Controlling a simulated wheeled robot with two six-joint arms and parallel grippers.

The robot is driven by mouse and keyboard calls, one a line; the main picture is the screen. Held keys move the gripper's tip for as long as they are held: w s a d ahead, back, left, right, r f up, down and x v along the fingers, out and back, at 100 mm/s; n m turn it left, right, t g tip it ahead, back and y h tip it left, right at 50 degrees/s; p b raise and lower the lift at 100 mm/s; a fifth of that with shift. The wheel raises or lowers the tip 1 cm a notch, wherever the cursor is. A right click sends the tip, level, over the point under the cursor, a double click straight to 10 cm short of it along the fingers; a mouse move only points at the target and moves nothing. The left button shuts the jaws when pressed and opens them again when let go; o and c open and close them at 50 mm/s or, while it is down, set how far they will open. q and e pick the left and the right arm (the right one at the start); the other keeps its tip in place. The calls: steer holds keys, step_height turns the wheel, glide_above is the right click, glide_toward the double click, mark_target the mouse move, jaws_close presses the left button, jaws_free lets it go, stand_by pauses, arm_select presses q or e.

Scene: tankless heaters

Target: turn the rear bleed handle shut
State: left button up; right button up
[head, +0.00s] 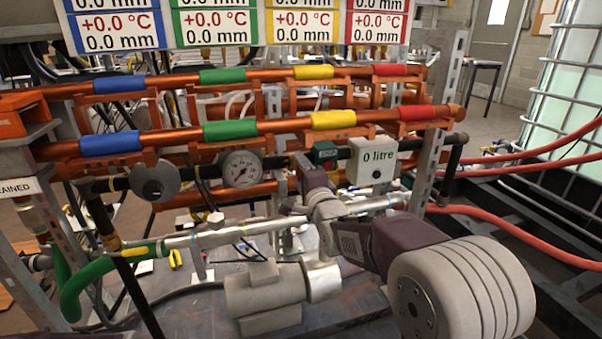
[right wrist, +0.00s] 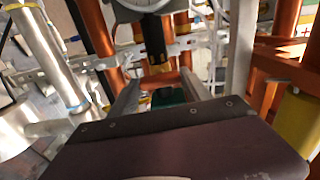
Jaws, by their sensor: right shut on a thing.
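My right gripper (head: 308,162) reaches in from the right in the head view, up to the black pipe just below the lower copper pipe. In the right wrist view its two fingers (right wrist: 162,88) stand a little apart on either side of a dark green part (right wrist: 168,97), and the gripper is shut on it. A green block (head: 325,152) shows right beside the gripper in the head view. The gripper body hides most of the held part, so I cannot tell for sure whether it is the rear bleed handle or how it is turned. My left gripper is not in view.
Copper pipes with coloured sleeves (head: 231,130) run above. A silver pipe (head: 240,236) and a grey motor (head: 265,293) lie below. Red hoses (head: 520,231) run off right.

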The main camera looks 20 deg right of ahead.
steer(key=o, duration=1.4)
steer(key=shift+c, duration=0.2)
steer(key=shift+s, duration=0.1)
steer(key=s+p, duration=0.3)
steer(key=s, duration=0.6)
steer(key=shift+d, duration=0.15)
